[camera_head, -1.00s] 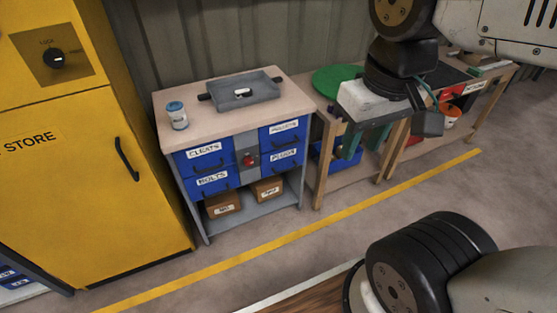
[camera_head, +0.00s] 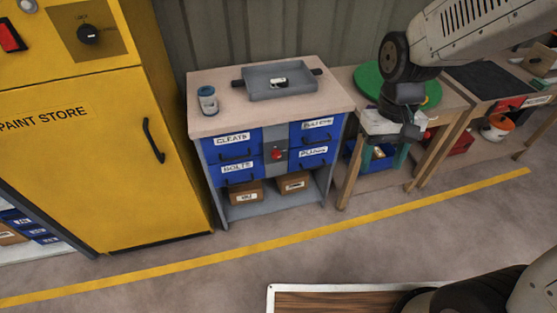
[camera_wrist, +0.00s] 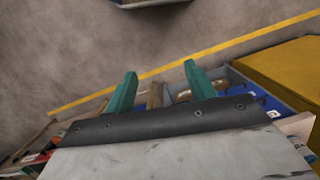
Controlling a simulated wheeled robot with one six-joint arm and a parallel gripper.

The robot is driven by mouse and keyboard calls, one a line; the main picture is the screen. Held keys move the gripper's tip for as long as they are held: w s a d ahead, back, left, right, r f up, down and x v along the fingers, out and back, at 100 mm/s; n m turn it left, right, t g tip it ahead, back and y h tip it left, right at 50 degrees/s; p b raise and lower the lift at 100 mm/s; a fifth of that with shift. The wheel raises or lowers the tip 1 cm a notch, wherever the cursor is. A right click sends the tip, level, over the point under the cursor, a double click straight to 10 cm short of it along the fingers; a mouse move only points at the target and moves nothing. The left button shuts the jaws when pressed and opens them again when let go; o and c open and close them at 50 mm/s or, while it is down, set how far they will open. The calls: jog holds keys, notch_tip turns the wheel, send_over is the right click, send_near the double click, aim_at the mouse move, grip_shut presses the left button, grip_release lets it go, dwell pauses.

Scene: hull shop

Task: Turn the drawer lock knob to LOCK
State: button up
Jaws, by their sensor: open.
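The red drawer lock knob (camera_head: 277,154) sits on a grey plate between the two columns of blue drawers in the drawer cabinet (camera_head: 272,185). Its pointer direction and any LOCK marking are too small to read. My gripper (camera_head: 380,164) is open and empty, fingers pointing down, to the right of the cabinet and in front of the neighbouring bench. Its two teal fingers are spread apart in the wrist view (camera_wrist: 160,70), with nothing clearly between them. The knob cannot be made out in the wrist view.
A grey tray (camera_head: 291,84) and a blue-lidded jar (camera_head: 208,100) stand on the cabinet top. The yellow paint store (camera_head: 60,170) at left has its own black lock knob (camera_head: 89,34). A bench with a green disc (camera_head: 425,91) stands right.

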jog(key=w+a+f+t, duration=0.1)
jog(key=w+a+f, duration=0.25)
jog(key=f, duration=0.25)
jog(key=w+a+f, duration=0.2)
jog(key=w+f, duration=0.2)
jog(key=f, duration=0.3)
jog(key=w+a+f+t, duration=0.1)
jog(key=w+a+f, duration=0.1)
jog(key=w+f, duration=0.3)
jog(key=m+t+y, duration=0.7)
jog(key=m+t, duration=0.1)
jog(key=t, duration=0.9)
send_near(277, 158)
jog(key=w, duration=0.1)
jog(key=x, duration=0.8)
jog(key=shift+s+a+r, duration=0.15)
jog(key=shift+a+r, duration=0.05)
jog(key=c, duration=1)
